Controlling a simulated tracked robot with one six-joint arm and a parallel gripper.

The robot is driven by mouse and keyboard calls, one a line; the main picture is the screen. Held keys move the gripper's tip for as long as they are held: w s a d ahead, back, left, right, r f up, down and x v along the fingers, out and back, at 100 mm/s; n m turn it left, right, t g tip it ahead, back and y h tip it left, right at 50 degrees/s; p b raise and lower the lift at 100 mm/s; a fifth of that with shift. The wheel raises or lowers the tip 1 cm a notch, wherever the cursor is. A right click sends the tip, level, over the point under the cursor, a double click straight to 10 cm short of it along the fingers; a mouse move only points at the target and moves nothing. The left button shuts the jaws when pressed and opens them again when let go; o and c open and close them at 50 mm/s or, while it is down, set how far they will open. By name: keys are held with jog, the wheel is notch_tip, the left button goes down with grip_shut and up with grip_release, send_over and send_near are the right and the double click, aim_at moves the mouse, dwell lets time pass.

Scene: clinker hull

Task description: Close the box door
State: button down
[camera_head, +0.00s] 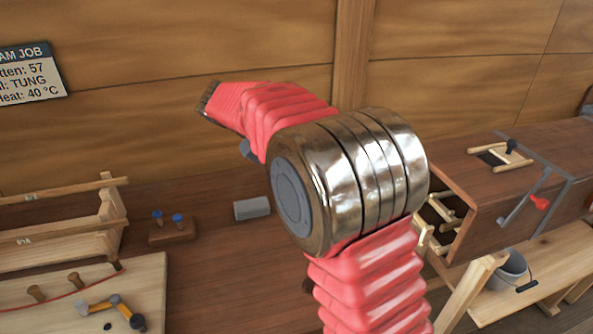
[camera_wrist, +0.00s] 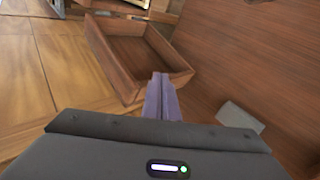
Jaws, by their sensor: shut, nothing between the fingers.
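The long brown wooden box (camera_head: 520,165) stands at the right in the head view. Its near end is open, with pale wooden racks (camera_head: 436,222) inside. In the wrist view a shallow, rimmed wooden piece (camera_wrist: 135,52) lies tilted ahead of my gripper; I cannot tell whether it is the box's door. My gripper (camera_wrist: 160,77) is shut and empty, its purple fingertips in front of this piece's lower edge. I cannot tell whether they touch it. In the head view my arm's metal joint hides part of the box's open end, and my gripper does not show clearly.
A grey block (camera_head: 252,208) lies on the brown surface by the wall and also shows in the wrist view (camera_wrist: 238,117). A bench with a grey bucket (camera_head: 510,270) stands at right. Wooden racks (camera_head: 60,225) and a pale board (camera_head: 125,275) are at left.

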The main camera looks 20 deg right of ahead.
jog(key=w+a+f+h, duration=0.2)
jog(key=w+f+h, duration=0.2)
jog(key=w+f, duration=0.2)
jog(key=w+a+f+m+h, duration=0.1)
jog(key=w+a+f+h, duration=0.2)
jog(key=w+f+h, duration=0.2)
jog(key=w+f, duration=0.2)
jog(key=w, duration=0.1)
jog(key=shift+w+f, duration=0.2)
jog(key=shift+w, duration=0.2)
jog(key=s+d, duration=0.3)
jog(key=d, duration=0.5)
jog(key=shift+d, duration=0.4)
dwell(0.4)
